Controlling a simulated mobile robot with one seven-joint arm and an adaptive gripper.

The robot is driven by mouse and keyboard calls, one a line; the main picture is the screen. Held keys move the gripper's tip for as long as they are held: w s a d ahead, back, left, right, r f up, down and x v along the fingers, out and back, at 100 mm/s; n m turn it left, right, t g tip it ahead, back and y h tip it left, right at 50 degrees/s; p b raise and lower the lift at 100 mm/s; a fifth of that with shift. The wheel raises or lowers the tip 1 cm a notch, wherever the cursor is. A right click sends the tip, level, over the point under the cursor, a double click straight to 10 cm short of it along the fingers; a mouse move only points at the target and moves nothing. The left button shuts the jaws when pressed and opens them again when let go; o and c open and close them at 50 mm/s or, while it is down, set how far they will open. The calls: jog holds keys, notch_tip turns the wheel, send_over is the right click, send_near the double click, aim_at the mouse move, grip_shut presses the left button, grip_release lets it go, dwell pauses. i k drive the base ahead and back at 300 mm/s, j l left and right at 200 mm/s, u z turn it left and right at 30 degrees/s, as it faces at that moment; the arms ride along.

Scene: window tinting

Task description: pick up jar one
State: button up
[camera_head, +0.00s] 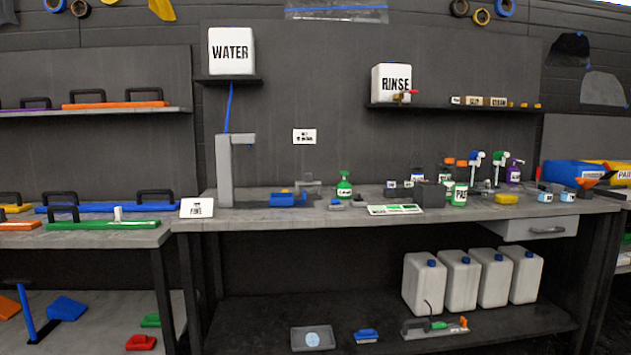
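Two small jars with pale blue labels stand on the right part of the bench: a left one (544,198) and a right one (567,197). Some smaller pale containers (391,185) stand near the bench's middle. The label print is too small to read, so I cannot tell which is jar one. My gripper is not in view.
The workbench (330,220) also holds a green spray bottle (344,186), a yellow block (507,198), a purple pump bottle (514,172) and a white sign (197,208). Blue and yellow bins (570,173) stand at the right. White jugs (460,280) stand on the lower shelf.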

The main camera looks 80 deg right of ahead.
aim_at(546, 191)
jog(key=z, duration=4)
